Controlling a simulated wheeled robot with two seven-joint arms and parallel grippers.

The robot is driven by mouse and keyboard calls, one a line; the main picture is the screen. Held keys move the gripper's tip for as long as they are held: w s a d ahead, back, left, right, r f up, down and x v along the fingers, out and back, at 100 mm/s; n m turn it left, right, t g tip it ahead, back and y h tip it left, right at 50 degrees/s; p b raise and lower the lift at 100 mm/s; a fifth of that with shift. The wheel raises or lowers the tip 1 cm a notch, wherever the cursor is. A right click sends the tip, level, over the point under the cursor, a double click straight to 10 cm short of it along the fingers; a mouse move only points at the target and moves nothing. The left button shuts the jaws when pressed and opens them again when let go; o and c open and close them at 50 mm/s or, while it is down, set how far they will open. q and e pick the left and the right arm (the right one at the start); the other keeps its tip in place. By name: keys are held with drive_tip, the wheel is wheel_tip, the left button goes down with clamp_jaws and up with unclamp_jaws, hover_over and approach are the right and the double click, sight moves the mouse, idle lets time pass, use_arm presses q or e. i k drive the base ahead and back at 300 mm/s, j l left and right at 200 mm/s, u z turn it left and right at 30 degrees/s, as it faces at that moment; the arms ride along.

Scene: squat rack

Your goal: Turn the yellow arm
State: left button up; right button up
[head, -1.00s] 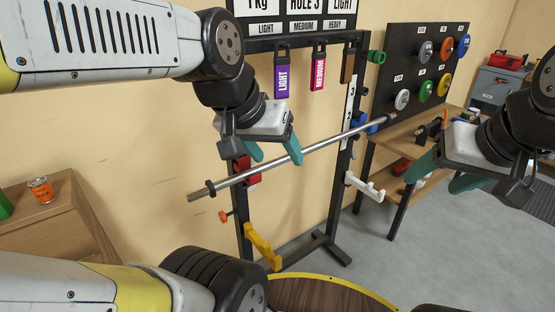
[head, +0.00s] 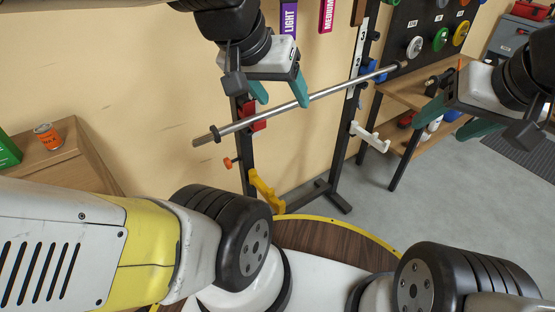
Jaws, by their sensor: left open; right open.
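The yellow arm (head: 265,190) is a bracket low on the rack's left upright, under the bar. Its lower end is close to the rim of my round base in the picture. My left gripper (head: 281,97) is above it, near the bar, with its green fingers spread and nothing between them. My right gripper (head: 455,117) is at the right, in front of the bench, with its fingers apart and empty. Neither gripper touches the yellow arm.
A steel bar (head: 320,96) slants across the rack. A red bracket (head: 252,115) and an orange knob (head: 230,162) are on the left upright. A white arm (head: 369,136) juts from the right upright. A can (head: 48,136) stands on a wooden cabinet at left.

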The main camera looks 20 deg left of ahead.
sight(279, 207)
drive_tip(key=i+l+u, duration=0.1)
drive_tip(key=u, duration=0.65)
drive_tip(key=i+l+u, duration=0.15)
drive_tip(key=l+u, duration=0.7)
drive_tip(key=l, duration=0.95)
drive_tip(key=i+l+u, duration=0.15)
drive_tip(key=l, duration=0.6)
drive_tip(key=j+z, duration=0.1)
drive_tip(key=j, duration=0.3)
drive_tip(key=k+j, duration=0.15)
drive_tip(key=j, duration=0.25)
drive_tip(key=j+z, duration=0.15)
drive_tip(key=j, duration=0.25)
drive_tip(key=k+j+z, duration=0.1)
drive_tip(key=j, duration=0.25)
drive_tip(key=k+j+z, duration=0.1)
drive_tip(key=j, duration=0.3)
drive_tip(key=k+j, duration=0.15)
drive_tip(key=j, duration=0.2)
drive_tip(key=k+j+u, duration=0.1)
drive_tip(key=u, duration=0.25)
drive_tip(key=k+j, duration=0.05)
drive_tip(key=k, duration=0.05)
